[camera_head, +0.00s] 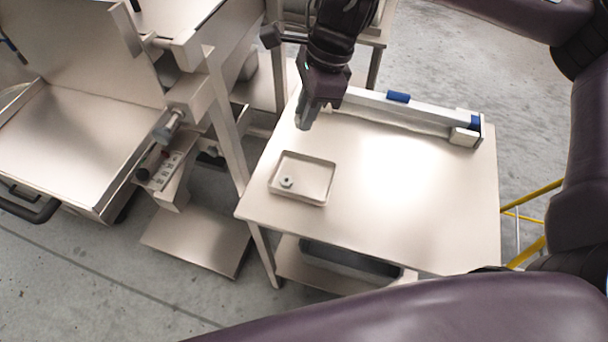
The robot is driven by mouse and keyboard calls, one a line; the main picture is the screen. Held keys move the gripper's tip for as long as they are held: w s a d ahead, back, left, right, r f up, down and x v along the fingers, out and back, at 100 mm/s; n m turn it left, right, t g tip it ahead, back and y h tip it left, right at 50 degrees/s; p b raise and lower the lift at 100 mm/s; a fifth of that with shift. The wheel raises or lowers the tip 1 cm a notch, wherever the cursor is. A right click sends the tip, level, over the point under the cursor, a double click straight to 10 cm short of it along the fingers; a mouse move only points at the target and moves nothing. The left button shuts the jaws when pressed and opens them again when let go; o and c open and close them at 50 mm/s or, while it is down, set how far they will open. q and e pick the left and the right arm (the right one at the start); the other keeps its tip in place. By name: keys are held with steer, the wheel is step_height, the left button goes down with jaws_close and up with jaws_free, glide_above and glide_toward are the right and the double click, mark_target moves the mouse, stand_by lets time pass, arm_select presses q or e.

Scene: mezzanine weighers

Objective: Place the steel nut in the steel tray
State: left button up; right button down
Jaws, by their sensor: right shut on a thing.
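The steel tray (326,183) is a shallow, rounded rectangle on the left part of the steel table. A small round grey piece (287,181) lies inside it near its left end; it looks like a nut, but is too small to be sure. My right gripper (305,122) points down above the table's far left part, behind the tray and apart from it. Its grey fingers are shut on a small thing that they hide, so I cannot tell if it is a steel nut. My left gripper is out of view.
A long pale bar with blue parts (405,112) lies along the table's (400,215) far edge. The table's middle and right are bare. A steel weigher (75,140) stands at the left. A yellow rail (530,225) shows at the right.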

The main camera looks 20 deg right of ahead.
steer(key=b, duration=0.2)
glide_above(302, 180)
steer(key=d, duration=0.1)
step_height(302, 180, down, 13)
steer(key=shift+f, duration=0.1)
steer(key=shift+f+p, duration=0.35)
steer(key=shift+f, duration=2.4)
steer(key=c, duration=1.2)
jaws_free()
steer(key=shift+f, duration=0.1)
steer(key=shift+c, duration=0.2)
